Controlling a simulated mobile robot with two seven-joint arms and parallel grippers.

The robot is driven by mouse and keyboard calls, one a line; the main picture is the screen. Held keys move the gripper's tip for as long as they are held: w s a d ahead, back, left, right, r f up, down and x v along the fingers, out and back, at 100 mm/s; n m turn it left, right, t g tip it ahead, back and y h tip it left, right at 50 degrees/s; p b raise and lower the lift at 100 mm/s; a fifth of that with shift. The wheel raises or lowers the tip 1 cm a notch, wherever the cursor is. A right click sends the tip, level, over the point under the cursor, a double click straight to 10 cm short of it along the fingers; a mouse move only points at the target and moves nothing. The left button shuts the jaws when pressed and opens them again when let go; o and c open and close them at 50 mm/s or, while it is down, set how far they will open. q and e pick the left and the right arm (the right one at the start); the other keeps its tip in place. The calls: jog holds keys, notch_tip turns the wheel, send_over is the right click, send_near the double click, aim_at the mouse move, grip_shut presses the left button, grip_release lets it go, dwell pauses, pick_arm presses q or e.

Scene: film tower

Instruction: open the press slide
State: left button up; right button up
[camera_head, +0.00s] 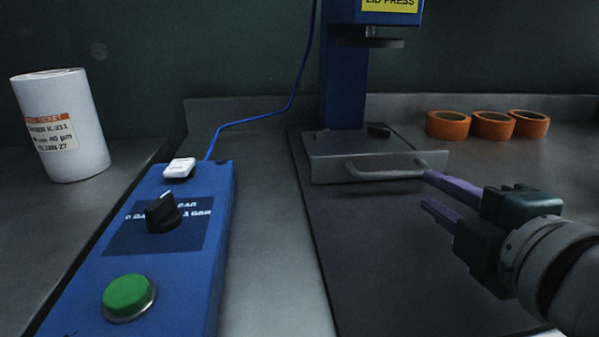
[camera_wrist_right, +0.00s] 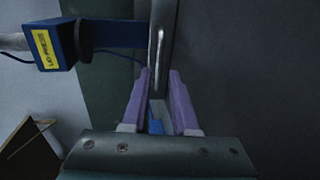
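The press slide (camera_head: 330,168) is a grey block with a flat front and a bar handle (camera_head: 385,174). It sits at the foot of the blue lid press (camera_head: 345,85), under its dark round plate. My right gripper (camera_head: 425,188) has purple fingers that are apart and empty. Its tips are close to the right end of the handle. In the right wrist view, the handle (camera_wrist_right: 155,50) is just beyond the gap between the fingertips (camera_wrist_right: 160,72); contact cannot be made out. My left gripper is not in view.
A blue control box (camera_head: 170,250) with a black knob and green button stands left of the dark base plate (camera_head: 400,260). Several orange rings (camera_head: 492,125) lie at the back right. A white labelled roll (camera_head: 80,150) stands far left. The base plate before the slide is clear.

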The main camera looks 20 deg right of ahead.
aim_at(405, 175)
jog(key=shift+w+d+f, duration=0.1)
jog(key=shift+w, duration=0.35)
jog(key=b+x, duration=0.1)
jog(key=x, duration=0.7)
jog(key=shift+w, duration=0.15)
jog(key=shift+c, duration=0.4)
grip_shut()
dwell(0.4)
